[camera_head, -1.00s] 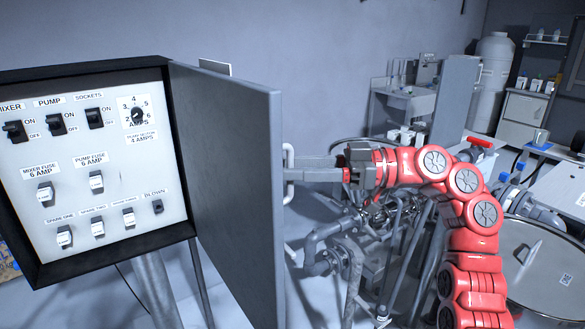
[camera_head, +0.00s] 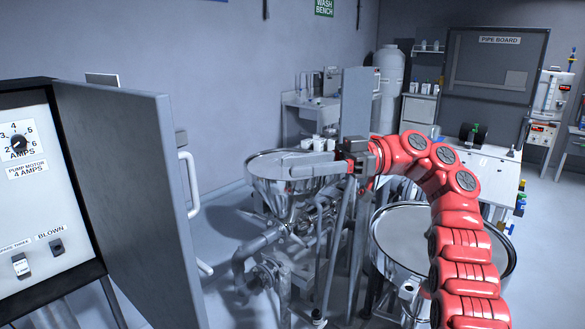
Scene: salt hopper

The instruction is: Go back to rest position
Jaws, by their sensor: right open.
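My right gripper (camera_head: 297,168) is at the end of my red right arm, near the middle of the head view. Its grey fingers point left and are open and empty. In the picture they overlap the steel hopper (camera_head: 285,190); I cannot tell any contact. The open door (camera_head: 125,190) of the control cabinet (camera_head: 28,210) is at the left. Its pale handle (camera_head: 190,185) is left of the fingers, with a clear gap between them. My left gripper is not in view.
A large round steel vessel (camera_head: 421,244) stands close behind my right forearm. Pipes and pump parts (camera_head: 270,255) stand below the hopper. A bench (camera_head: 475,165) is behind the arm. Floor (camera_head: 550,235) is clear at the right.

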